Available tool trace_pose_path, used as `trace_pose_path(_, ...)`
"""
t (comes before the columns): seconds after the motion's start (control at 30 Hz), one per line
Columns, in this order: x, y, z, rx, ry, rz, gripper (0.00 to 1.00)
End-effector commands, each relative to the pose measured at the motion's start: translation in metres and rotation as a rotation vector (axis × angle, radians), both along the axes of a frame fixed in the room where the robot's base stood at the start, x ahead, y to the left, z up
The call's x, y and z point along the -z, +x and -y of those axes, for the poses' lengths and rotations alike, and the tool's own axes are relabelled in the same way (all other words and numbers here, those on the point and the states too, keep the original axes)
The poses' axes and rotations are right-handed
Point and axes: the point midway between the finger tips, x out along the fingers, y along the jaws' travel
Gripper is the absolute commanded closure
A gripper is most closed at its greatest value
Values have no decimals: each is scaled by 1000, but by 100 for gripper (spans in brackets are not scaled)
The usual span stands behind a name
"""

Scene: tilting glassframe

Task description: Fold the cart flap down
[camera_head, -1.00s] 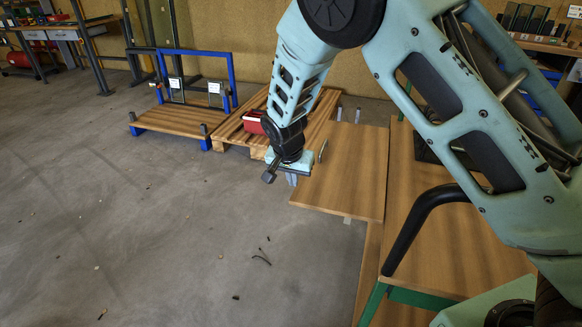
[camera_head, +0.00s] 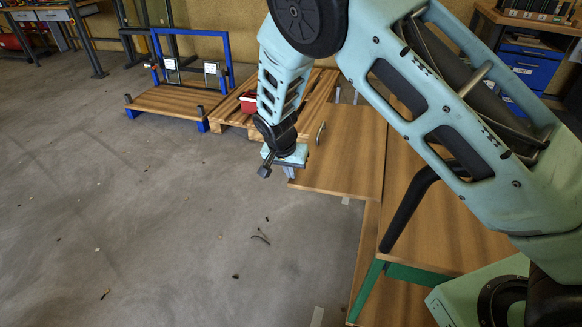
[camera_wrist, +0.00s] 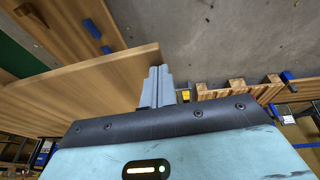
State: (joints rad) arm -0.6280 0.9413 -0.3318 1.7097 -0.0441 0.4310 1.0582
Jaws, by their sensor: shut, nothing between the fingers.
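The cart (camera_head: 440,225) has a wooden top on a green frame at the right in the head view. Its flap (camera_head: 345,155) is a wooden panel sticking out from the cart's left side, looking raised and roughly level with the top. A small curved metal handle (camera_head: 320,133) shows at its far left edge. My gripper (camera_head: 289,172) is shut and empty, at the flap's outer left edge near its front corner. In the wrist view, the shut fingers (camera_wrist: 156,88) are beside the flap's edge (camera_wrist: 90,82); I cannot tell whether they touch it.
A wooden pallet (camera_head: 310,92) with a red box (camera_head: 249,102) lies behind the gripper. A blue-framed wooden platform (camera_head: 170,102) stands left of it. A blue workbench (camera_head: 525,68) is at the back right. The floor left of the flap is open, with small debris.

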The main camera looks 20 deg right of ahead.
Motion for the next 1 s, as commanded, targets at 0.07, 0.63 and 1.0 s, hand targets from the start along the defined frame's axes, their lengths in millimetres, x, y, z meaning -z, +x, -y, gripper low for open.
trace_pose_path(0.07, 16, 0, -2, -4, -39, -26, 100)
trace_pose_path(0.63, 148, -13, 20, -1, -464, -308, 100)
trace_pose_path(1.0, 219, -42, 63, 1, -758, -504, 100)
